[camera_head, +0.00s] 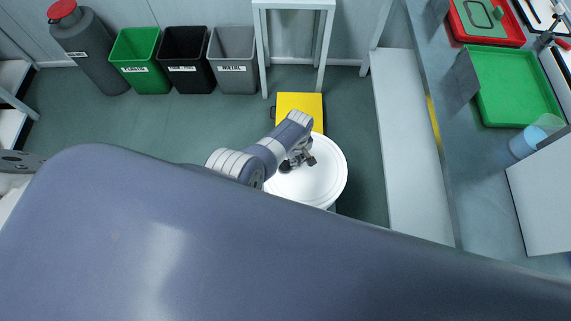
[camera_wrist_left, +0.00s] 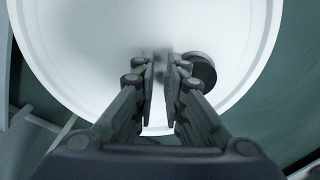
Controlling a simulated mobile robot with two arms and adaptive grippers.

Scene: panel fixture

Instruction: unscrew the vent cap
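A white round drum lid (camera_head: 322,185) is near the middle of the head view, and it fills much of the left wrist view (camera_wrist_left: 80,60). A dark round cap (camera_wrist_left: 203,72), which looks like the vent cap, sits on the lid to the right of the fingers, partly hidden by the right-hand finger. My left gripper (camera_head: 300,161) is over the lid. In the left wrist view its fingers (camera_wrist_left: 163,70) are nearly parallel with a narrow gap. White lid and a dark shadow show between them, and nothing is held. The cap is outside the gap. My right gripper is out of view.
A yellow box (camera_head: 308,102) stands behind the drum. Green, black and grey bins (camera_head: 233,63) and a dark cylinder (camera_head: 90,50) line the back wall. A workbench (camera_head: 450,170) with a green tray (camera_head: 515,85) is at right. Floor between bins and drum is clear.

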